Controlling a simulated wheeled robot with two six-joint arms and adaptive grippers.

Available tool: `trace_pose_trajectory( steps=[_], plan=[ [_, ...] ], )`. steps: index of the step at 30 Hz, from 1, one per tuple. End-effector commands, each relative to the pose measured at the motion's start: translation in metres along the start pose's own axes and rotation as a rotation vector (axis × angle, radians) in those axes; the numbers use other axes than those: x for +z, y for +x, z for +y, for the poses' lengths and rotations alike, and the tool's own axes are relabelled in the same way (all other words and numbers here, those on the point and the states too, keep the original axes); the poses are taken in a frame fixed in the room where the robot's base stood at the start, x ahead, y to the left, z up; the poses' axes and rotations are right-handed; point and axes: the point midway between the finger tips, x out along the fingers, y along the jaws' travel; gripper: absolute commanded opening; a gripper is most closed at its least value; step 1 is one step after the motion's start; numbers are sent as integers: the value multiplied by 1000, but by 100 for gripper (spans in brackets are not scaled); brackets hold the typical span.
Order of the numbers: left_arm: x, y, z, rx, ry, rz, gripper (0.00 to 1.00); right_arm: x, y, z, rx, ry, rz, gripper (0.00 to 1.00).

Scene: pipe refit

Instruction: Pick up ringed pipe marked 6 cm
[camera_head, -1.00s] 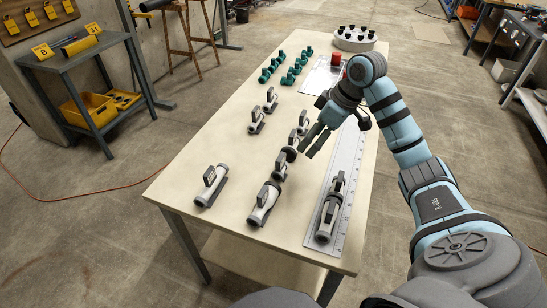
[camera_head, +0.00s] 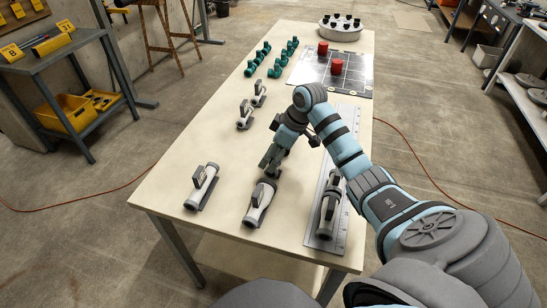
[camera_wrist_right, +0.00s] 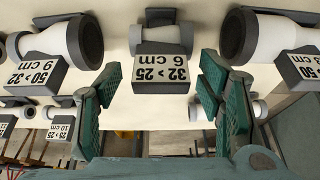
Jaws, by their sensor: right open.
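The pipe marked 6 cm (camera_wrist_right: 164,38) shows in the right wrist view at the top centre. My right gripper (camera_wrist_right: 157,108) is open, with one green-padded finger on each side of the label's lower area. Nothing is between the pads. In the head view my right gripper (camera_head: 268,162) is low over the table's middle and hides most of what lies beneath it, so I cannot make out the 6 cm pipe there. My left gripper is not in view.
Pipe marked 9 cm (camera_wrist_right: 62,40) and another large pipe (camera_wrist_right: 262,36) flank it closely. Three pipes (camera_head: 203,187) lie along the near table edge, one on a ruled strip (camera_head: 343,190). Green fittings (camera_head: 274,68), red cylinders (camera_head: 336,67) and a round tray (camera_head: 345,29) stand farther back.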

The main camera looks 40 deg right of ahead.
Motion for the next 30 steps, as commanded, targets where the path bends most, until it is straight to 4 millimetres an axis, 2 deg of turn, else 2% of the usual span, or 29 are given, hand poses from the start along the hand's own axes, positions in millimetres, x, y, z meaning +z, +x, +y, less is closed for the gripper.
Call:
trace_pose_trajectory(
  steps=[5, 15, 25, 30],
  plan=[
    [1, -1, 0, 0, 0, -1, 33, -1, 0, 0, 1, -1, 0, 62],
    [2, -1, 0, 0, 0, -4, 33, -1, -1, 0, 1, -1, 0, 9],
    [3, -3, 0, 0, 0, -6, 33, -4, -7, 0, 2, -2, 2, 9],
    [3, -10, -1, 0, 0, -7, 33, -16, -35, 1, 4, -3, 2, 9]
  ],
)
